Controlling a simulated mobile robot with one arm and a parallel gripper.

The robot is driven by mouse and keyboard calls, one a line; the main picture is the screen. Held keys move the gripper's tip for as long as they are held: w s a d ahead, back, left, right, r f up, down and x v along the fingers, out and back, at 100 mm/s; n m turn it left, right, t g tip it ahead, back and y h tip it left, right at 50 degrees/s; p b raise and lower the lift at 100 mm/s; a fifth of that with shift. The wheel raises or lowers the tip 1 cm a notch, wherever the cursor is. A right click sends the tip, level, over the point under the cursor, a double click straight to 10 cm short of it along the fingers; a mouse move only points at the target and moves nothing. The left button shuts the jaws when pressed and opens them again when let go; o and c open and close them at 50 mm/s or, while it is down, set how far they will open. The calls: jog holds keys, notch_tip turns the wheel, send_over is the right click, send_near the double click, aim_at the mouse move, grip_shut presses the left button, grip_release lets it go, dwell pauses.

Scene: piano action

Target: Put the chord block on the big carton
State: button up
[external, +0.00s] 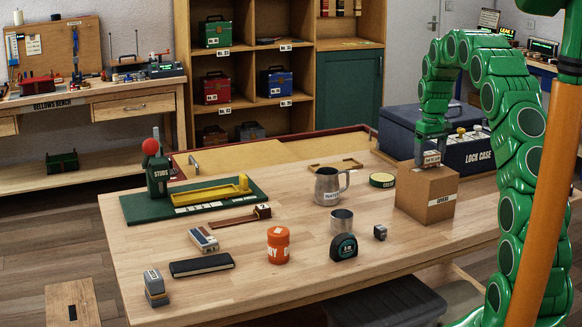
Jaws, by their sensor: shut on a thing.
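The big carton (427,200) is a brown box on the right part of the wooden table, with a small white label on its front. My gripper (431,152) points down over the carton's top. It is shut on a small grey block with a pale label, which I take to be the chord block (432,160). The block is at the carton's top face; I cannot tell whether it touches it or hangs just above. The label is too small to read surely, and the fingers partly hide the block.
The blue lock case (465,150) stands close behind the carton. A round green tin (382,180), a metal mug (328,186), a metal cup (342,221) and a tape measure (344,247) are left of the carton. The table (440,240) is clear in front of it.

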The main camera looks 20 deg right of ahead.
aim_at(430, 153)
jog(key=shift+f, duration=0.3)
jog(key=o, duration=1)
jog(key=shift+r, duration=0.1)
notch_tip(430, 153, up, 12)
jog(key=f, duration=0.1)
jog(key=s+a+r, duration=0.5)
jog(key=s+a, duration=0.4)
jog(key=s, duration=0.1)
jog(key=shift+g, duration=0.9)
jog(key=s+a+f, duration=0.1)
jog(key=s+a, duration=0.4)
jog(key=s, duration=0.7)
jog(key=s+a+f, duration=0.2)
jog(key=s+a, duration=0.2)
jog(key=s, duration=0.9)
jog(key=s+a+f, duration=0.2)
jog(key=s+a, duration=0.3)
jog(key=s, duration=0.7)
jog(key=shift+s+a+f, duration=0.2)
jog(key=shift+s+a, duration=0.05)
jog(key=shift+a, duration=0.1)
